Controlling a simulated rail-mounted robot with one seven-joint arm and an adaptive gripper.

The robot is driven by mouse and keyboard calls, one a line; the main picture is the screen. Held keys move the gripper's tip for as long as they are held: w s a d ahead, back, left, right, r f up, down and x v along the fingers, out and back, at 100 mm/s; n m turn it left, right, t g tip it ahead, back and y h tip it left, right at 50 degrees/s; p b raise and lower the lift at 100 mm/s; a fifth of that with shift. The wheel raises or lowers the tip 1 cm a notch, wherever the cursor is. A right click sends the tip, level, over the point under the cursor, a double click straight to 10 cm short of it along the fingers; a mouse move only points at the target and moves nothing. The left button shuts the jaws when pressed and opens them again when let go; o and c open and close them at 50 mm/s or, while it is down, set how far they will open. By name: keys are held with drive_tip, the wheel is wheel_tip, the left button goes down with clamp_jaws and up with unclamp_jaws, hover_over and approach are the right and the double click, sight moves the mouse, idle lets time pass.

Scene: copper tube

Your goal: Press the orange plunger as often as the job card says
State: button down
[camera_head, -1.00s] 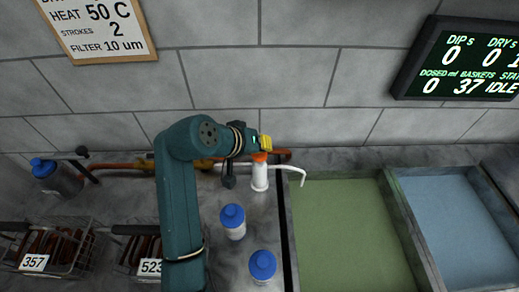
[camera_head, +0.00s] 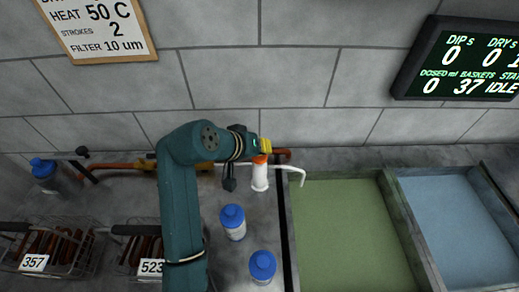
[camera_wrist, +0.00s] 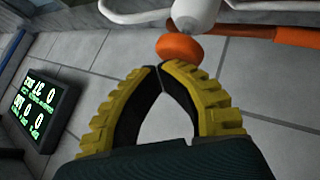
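The orange plunger (camera_head: 260,158) tops a white dispenser bottle (camera_head: 260,178) whose thin white spout (camera_head: 295,172) reaches right over the green tank's edge. My gripper (camera_head: 265,146) is right at the plunger's top in the head view. In the wrist view my yellow fingers (camera_wrist: 159,67) meet at their tips with nothing between them. The plunger (camera_wrist: 180,48) is just past the tips there; I cannot tell whether they touch. The job card (camera_head: 98,25) reads heat 50 C, strokes 2, filter 10 um. The display (camera_head: 465,62) reads dosed 0 ml, baskets 37, idle.
Two blue-capped bottles (camera_head: 233,222) (camera_head: 262,266) stand in front of the dispenser. Wire baskets tagged 357 (camera_head: 34,262) and 523 (camera_head: 151,267) are at the left. A green tank (camera_head: 350,230) and a blue tank (camera_head: 455,225) lie right. A copper pipe (camera_head: 120,167) runs along the wall.

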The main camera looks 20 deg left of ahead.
sight(263, 156)
drive_tip(key=shift+s+f, duration=0.1)
drive_tip(key=shift+f, duration=1.1)
idle(0.4)
drive_tip(key=shift+r, duration=0.1)
drive_tip(key=shift+s+d+r+p, duration=0.1)
drive_tip(key=shift+r+p, duration=2.2)
drive_tip(key=shift+p, duration=0.15)
drive_tip(key=shift+r, duration=0.15)
wheel_tip(263, 156, up, 5)
drive_tip(key=p, duration=0.5)
